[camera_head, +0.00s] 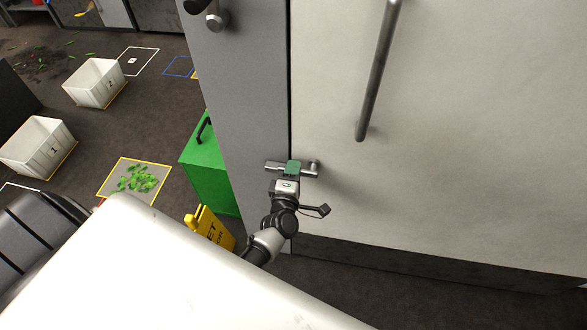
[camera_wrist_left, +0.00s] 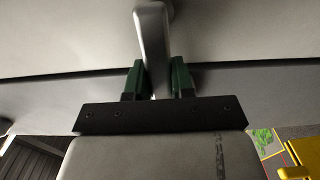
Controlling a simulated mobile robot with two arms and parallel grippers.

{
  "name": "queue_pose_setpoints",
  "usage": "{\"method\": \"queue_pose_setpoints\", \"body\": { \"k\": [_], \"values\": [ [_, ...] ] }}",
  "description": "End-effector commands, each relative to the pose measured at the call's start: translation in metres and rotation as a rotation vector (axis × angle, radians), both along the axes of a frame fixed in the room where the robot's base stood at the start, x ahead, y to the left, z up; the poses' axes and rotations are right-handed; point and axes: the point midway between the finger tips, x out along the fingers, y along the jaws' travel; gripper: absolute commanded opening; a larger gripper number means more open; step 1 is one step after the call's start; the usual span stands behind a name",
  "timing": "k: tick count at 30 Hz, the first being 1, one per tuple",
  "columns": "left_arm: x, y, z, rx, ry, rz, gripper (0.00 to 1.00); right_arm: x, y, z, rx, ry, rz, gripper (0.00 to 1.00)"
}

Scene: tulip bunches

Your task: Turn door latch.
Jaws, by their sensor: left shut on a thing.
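The door latch (camera_head: 274,165) is a short metal lever near the left edge of a large pale door (camera_head: 460,130). In the head view it lies roughly level across the gap between door and frame. My left gripper (camera_head: 293,168) has its green fingers around the lever and is shut on it. In the left wrist view the lever (camera_wrist_left: 152,35) runs down between the two green fingers of the gripper (camera_wrist_left: 158,80). The fingers hide part of the lever. My right gripper is in neither view.
A long metal bar handle (camera_head: 377,70) stands out from the door above the latch. A green box (camera_head: 208,172) and a yellow floor sign (camera_head: 212,229) stand left of the door frame. White bins (camera_head: 38,147) stand farther left on the dark floor.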

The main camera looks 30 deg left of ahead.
Motion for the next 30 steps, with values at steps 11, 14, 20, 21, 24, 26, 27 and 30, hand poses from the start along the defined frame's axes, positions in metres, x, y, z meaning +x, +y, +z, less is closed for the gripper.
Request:
{"method": "queue_pose_setpoints", "body": {
  "k": [11, 14, 20, 21, 24, 26, 27, 30],
  "values": [
    [-0.0004, 0.0, 0.0006, 0.033, 0.011, 0.0, 0.0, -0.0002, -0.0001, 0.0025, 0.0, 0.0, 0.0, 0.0],
    [-0.0003, 0.0, 0.0007, 0.035, 0.01, 0.0, 0.0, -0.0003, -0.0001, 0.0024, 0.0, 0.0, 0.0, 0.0],
    [-0.0003, 0.0001, 0.0009, 0.034, 0.01, 0.0, 0.39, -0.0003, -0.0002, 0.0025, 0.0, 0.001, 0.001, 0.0],
    [-0.0003, 0.0001, 0.0009, 0.033, 0.009, 0.0, 0.45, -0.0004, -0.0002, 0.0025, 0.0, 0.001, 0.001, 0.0],
    [-0.0002, 0.0001, 0.001, 0.031, 0.009, 0.0, 0.49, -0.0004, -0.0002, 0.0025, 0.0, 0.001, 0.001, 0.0],
    [-0.0002, 0.0001, 0.001, 0.03, 0.009, 0.0, 0.49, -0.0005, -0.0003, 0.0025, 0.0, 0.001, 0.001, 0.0],
    [-0.0002, 0.0001, 0.0011, 0.03, 0.009, 0.0, 0.49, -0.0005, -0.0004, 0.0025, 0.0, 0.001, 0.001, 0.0],
    [-0.0011, -0.0002, 0.0009, 0.029, 0.008, 0.0, 0.49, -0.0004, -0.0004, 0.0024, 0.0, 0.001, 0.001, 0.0]
  ]
}}
